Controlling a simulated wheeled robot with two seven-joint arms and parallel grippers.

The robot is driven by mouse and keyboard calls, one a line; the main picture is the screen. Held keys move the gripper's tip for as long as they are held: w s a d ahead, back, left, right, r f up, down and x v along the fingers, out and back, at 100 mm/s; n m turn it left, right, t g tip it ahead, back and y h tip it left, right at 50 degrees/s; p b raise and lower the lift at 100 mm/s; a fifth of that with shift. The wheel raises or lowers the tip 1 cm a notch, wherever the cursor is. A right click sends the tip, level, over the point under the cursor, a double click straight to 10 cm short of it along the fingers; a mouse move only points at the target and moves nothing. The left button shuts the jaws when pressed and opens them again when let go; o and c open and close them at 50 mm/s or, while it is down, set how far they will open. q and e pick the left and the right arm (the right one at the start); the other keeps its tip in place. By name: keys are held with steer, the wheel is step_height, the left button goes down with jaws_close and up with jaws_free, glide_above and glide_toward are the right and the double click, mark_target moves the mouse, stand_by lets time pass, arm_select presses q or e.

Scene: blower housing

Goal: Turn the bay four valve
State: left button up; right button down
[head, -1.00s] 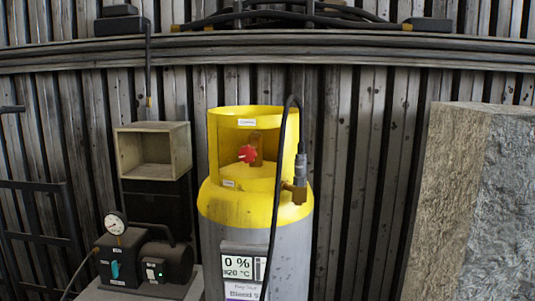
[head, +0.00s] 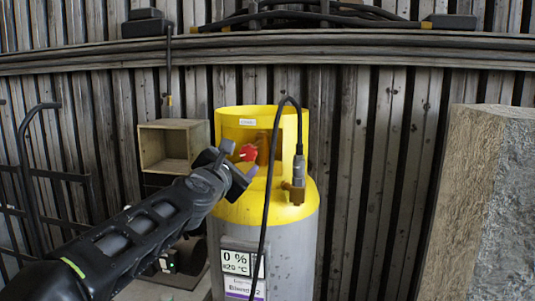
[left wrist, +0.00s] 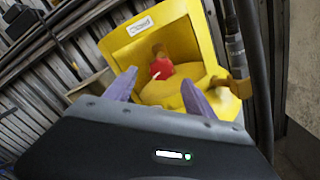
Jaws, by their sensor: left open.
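A grey gas cylinder (head: 285,235) with a yellow collar (head: 230,118) stands upright in the middle of the head view. A red valve knob (head: 249,152) sits inside the collar's opening on a brass stem. It also shows in the left wrist view as a red knob (left wrist: 161,69), beyond and between my fingertips. My left gripper (head: 239,160) is open at the left front of the collar, its fingers pointing toward the knob. In the left wrist view its two purple fingers (left wrist: 158,90) are apart with nothing between them, and I see no contact with the knob. My right gripper is not in view.
A black hose (head: 268,190) runs from a brass side fitting (head: 296,193) down the cylinder's front. An open wooden box (head: 170,150) stands behind my left arm. A stone-like block (head: 490,200) stands at right. The corrugated wall is close behind.

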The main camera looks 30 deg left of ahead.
mark_target(247, 154)
arm_select(q)
steer(key=shift+d, duration=0.15)
steer(key=shift+w, duration=0.15)
steer(key=p+x, duration=0.1)
steer(key=x, duration=0.6)
steer(key=shift+w+a+p, duration=0.2)
steer(key=shift+w+p, duration=0.1)
steer(key=c, duration=1.4)
